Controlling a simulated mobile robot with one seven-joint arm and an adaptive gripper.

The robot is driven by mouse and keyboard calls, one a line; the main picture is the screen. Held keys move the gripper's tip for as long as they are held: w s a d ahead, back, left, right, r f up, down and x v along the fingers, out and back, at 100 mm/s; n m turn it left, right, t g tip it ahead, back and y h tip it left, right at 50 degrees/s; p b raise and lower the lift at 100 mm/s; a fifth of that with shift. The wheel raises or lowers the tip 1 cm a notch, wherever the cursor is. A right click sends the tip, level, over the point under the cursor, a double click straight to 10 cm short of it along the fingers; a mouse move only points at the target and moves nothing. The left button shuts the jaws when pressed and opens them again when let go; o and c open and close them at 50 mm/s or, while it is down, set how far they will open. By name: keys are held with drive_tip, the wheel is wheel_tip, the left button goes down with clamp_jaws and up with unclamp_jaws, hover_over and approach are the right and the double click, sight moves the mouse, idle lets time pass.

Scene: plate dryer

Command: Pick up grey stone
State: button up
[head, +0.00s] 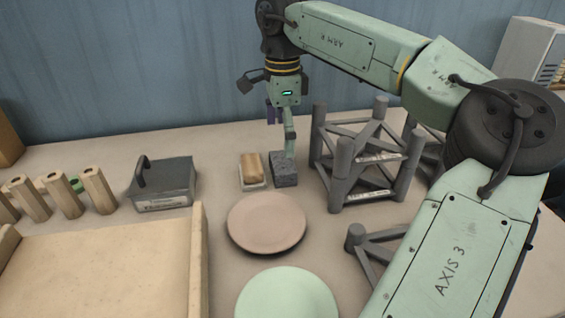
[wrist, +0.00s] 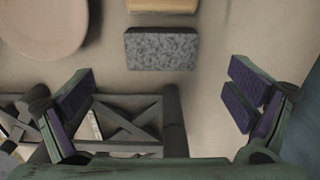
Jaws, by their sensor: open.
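The grey stone (head: 284,172) is a speckled dark grey block lying on the table, just right of a tan block. In the wrist view the grey stone (wrist: 161,50) lies flat, seen whole, beyond the fingertips and centred a little left of the gap between them. My gripper (head: 281,128) points down above the stone in the head view; one finger overlaps the stone's upper edge in the picture.
A tan block (head: 252,167) on a pale tray sits beside the stone. A pink plate (head: 266,222) and a green plate (head: 287,295) lie nearer. A grey tube frame (head: 341,172) stands close on the right. A dark grey handled box (head: 163,183) stands left.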

sight(283, 161)
wheel_tip(283, 161, down, 8)
drive_tip(key=shift+r+p, duration=0.1)
drive_tip(key=shift+p, duration=0.5)
drive_tip(key=shift+c, duration=0.2)
drive_tip(key=c, duration=1.5)
